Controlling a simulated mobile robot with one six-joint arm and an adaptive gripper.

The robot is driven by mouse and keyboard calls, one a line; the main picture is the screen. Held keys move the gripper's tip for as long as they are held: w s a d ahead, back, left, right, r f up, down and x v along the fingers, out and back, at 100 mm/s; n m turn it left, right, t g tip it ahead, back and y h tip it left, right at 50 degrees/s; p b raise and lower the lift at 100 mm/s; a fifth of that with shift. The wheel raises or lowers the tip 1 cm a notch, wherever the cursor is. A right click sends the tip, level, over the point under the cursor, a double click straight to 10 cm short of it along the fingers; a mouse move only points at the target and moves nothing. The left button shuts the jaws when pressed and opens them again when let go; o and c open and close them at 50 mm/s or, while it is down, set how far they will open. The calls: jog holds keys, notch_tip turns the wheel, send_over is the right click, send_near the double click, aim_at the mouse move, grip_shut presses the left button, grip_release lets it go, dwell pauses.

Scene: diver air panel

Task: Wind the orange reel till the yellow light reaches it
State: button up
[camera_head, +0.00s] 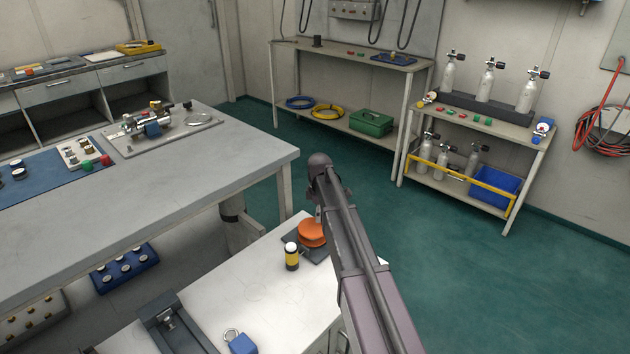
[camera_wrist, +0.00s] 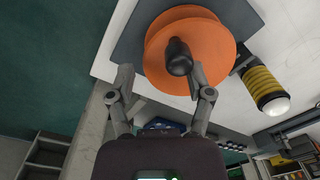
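The orange reel (camera_head: 311,232) sits on a dark base plate on the white bench; it also shows in the wrist view (camera_wrist: 160,62). A black crank knob (camera_wrist: 179,58) stands up from the reel's face. The yellow light (camera_head: 291,257), a yellow and black cylinder with a pale cap, stands upright on the bench left of the reel; the wrist view shows it too (camera_wrist: 264,88). My gripper (camera_wrist: 161,77) is open and empty above the reel. Its right fingertip is close to the knob; whether they touch I cannot tell. My arm partly hides the reel in the head view.
The white bench (camera_head: 240,290) also carries a blue padlock-like block (camera_head: 242,344) and a grey fixture (camera_head: 172,325) near its front. A larger grey table (camera_head: 200,180) stands behind on the left. The bench between the light and the fixture is clear.

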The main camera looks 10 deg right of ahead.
jog(key=n, duration=0.3)
jog(key=w+a+n, duration=0.1)
jog(key=shift+a+n, duration=0.1)
jog(key=shift+n, duration=0.3)
notch_tip(320, 180, up, 13)
jog(key=p, duration=1.2)
jog(key=shift+p, duration=0.4)
jog(key=shift+w+f, duration=0.1)
jog(key=s+m, duration=1.9)
jog(key=s, duration=1)
jog(key=shift+s, duration=0.3)
jog(key=shift+c, duration=0.3)
